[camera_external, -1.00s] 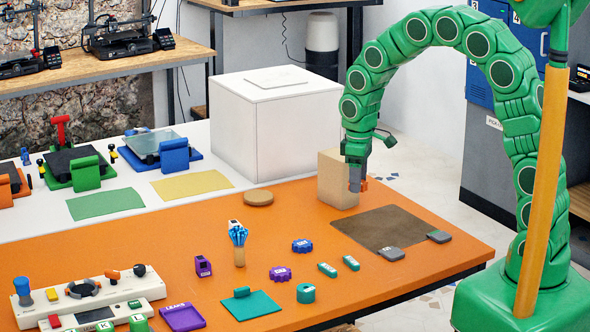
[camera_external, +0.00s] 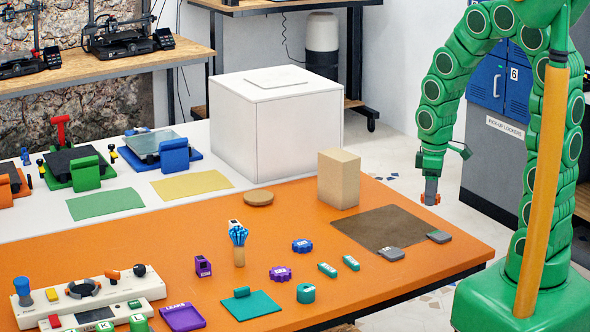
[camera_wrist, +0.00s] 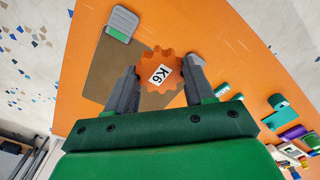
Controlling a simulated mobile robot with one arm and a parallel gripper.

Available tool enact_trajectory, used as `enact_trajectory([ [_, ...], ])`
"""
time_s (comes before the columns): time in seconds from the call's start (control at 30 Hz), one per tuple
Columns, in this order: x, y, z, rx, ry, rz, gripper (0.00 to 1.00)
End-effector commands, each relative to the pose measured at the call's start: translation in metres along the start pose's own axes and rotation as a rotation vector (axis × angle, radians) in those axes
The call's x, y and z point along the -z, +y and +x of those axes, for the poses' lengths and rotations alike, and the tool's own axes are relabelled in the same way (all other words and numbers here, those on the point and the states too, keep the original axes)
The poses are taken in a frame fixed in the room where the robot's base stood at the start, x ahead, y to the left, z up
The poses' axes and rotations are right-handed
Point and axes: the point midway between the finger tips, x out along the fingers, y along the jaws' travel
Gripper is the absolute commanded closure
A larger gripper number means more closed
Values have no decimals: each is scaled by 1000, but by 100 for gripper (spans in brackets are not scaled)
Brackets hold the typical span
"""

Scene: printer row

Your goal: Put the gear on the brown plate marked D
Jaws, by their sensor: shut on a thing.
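My gripper (camera_external: 431,197) is shut on an orange gear labelled K6 (camera_wrist: 160,71), held between the two fingers in the wrist view. In the external view only a little orange of the gear shows at the fingertips. A flat brown rectangular plate (camera_external: 375,224) lies at the right end of the orange table, and it also shows in the wrist view (camera_wrist: 107,75). I see no letter D on it. My gripper and the gear are in the air, right of the plate in the external view.
Grey clips (camera_external: 391,254) (camera_external: 439,237) sit at the plate's front and right edges. A tan box (camera_external: 338,179) stands behind the plate. The plate's surface looks bare.

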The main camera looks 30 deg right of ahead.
Motion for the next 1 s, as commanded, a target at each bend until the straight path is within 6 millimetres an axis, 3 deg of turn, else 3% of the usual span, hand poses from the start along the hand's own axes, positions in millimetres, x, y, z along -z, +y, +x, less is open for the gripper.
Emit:
enact_trajectory([
  [0.2, -2, 1, 4, 2, -1, -4, 75],
  [1.0, 66, 51, 42, 3, -3, -4, 75],
])
